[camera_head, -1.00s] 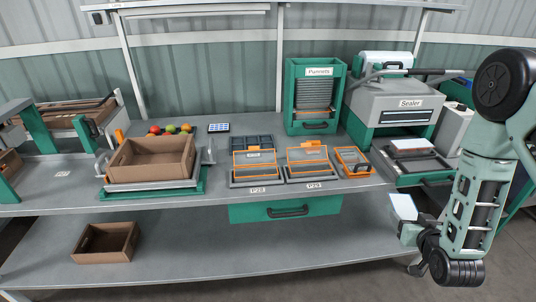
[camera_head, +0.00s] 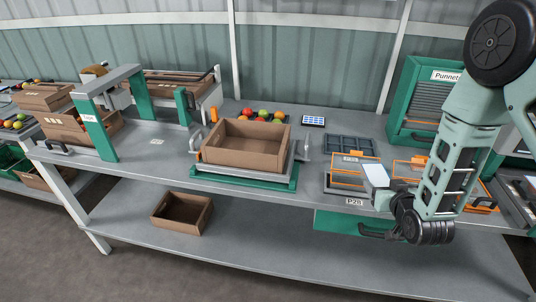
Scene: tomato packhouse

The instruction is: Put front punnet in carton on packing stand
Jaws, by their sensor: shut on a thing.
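The open brown carton (camera_head: 238,160) sits upright and empty-looking on the packing stand (camera_head: 243,180), a grey and green frame left of the picture's middle. My gripper (camera_head: 392,201) is at the right, in front of the table's front edge. It is shut on a punnet (camera_head: 376,175) with a pale, flat top, tilted in this view. The fingertips and most of the punnet's body are hidden or too small to make out. The gripper is well right of the carton and apart from it.
Orange-framed trays (camera_head: 356,163) stand behind my gripper. Loose tomatoes (camera_head: 262,115) and a small tablet (camera_head: 313,121) lie behind the carton. A green-legged arch (camera_head: 112,90) stands to the left. Another carton (camera_head: 182,212) is on the lower shelf. The table between stand and trays is clear.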

